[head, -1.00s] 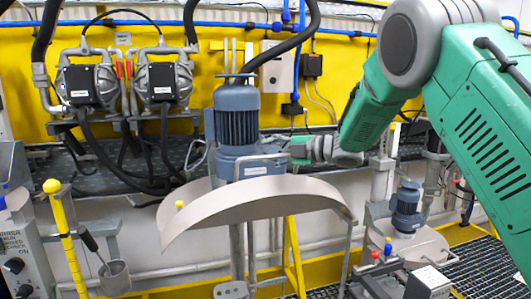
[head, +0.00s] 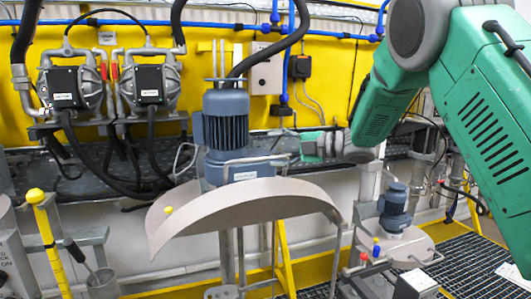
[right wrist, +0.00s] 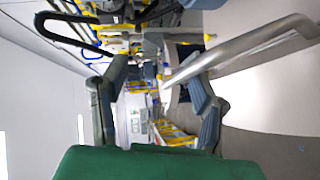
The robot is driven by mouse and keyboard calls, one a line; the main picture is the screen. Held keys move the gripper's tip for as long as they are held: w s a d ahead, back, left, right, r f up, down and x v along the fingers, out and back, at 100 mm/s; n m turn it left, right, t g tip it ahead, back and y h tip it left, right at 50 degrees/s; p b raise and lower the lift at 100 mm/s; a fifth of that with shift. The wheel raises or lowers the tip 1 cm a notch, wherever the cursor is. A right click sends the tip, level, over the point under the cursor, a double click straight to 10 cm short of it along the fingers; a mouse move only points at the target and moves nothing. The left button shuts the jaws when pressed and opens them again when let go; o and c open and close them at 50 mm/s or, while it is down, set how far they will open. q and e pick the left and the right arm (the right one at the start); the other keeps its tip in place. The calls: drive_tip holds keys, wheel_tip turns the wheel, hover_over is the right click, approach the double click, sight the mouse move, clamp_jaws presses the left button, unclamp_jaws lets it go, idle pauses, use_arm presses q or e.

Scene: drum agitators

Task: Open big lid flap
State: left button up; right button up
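The big lid (head: 240,205) is a grey-beige round cover with a curved front edge, under a large blue-grey motor (head: 226,130). A grey tube handle (head: 255,158) runs beside the motor base. My right gripper (head: 305,146) is just right of the motor, near the handle's right end. In the right wrist view its two dark fingers (right wrist: 155,100) are spread apart. A silver bar (right wrist: 240,52) comes in from the upper right and its end lies toward the space between the fingers; I cannot tell whether they touch it. My left gripper is not in view.
A smaller lid (head: 410,245) with a small blue motor (head: 395,205) stands at the right. Two pumps (head: 147,85) hang on the yellow back wall. A yellow-topped lever (head: 45,230) stands at the left. Dark floor grating (head: 480,265) lies at the lower right.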

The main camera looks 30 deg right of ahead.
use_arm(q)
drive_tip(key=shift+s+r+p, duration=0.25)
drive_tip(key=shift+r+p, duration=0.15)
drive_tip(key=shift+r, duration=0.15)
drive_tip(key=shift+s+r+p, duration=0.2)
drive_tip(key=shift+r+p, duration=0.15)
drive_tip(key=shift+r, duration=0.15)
use_arm(e)
drive_tip(key=s+d+r, duration=0.6)
drive_tip(key=shift+r, duration=0.2)
drive_tip(key=shift+a, duration=0.1)
